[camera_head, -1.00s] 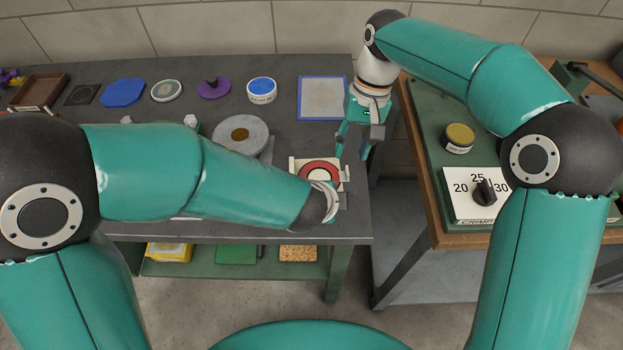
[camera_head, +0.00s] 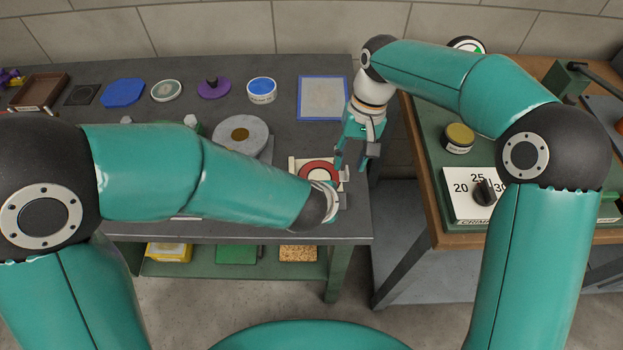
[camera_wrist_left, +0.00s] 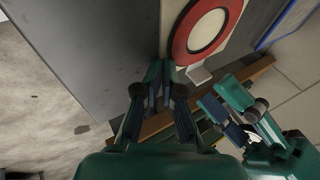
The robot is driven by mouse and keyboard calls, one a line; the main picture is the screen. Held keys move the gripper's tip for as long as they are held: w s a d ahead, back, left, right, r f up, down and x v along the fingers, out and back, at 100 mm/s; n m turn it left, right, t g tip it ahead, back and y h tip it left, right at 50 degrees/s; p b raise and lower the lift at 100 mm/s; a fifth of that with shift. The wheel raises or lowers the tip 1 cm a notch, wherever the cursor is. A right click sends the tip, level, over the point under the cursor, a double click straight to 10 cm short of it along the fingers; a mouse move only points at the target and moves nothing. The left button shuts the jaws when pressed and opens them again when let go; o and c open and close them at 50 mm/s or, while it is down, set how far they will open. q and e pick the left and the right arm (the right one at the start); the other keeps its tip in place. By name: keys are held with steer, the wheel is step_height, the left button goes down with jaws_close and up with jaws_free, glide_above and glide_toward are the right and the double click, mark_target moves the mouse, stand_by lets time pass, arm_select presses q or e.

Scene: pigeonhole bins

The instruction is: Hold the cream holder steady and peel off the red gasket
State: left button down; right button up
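The cream holder (camera_head: 297,163) lies near the right end of the dark table, with the red gasket (camera_head: 306,168) as a flat ring on it. In the left wrist view the holder (camera_wrist_left: 179,12) and gasket (camera_wrist_left: 180,42) show at the top, cut by the frame edge. A small pale tab (camera_wrist_left: 198,75) sticks out beside the gasket. My left gripper (camera_wrist_left: 160,72) has its fingertips close together at the holder's edge, seemingly clamped on it; its wrist hides it in the head view. My right gripper (camera_head: 351,166) is open and empty, just right of the holder by the tab.
A grey round disc (camera_head: 240,134) lies left of the holder. A blue-edged panel (camera_head: 323,98), a blue-lidded tin (camera_head: 262,90) and a purple knobbed disc (camera_head: 214,88) lie behind. A wooden bench (camera_head: 438,238) with a dial plate (camera_head: 470,205) stands right, across a gap.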

steer(key=shift+x, duration=1.15)
steer(key=shift+w+d+f, duration=0.1)
steer(key=shift+w+d, duration=0.05)
steer(key=shift+w, duration=0.1)
jaws_close()
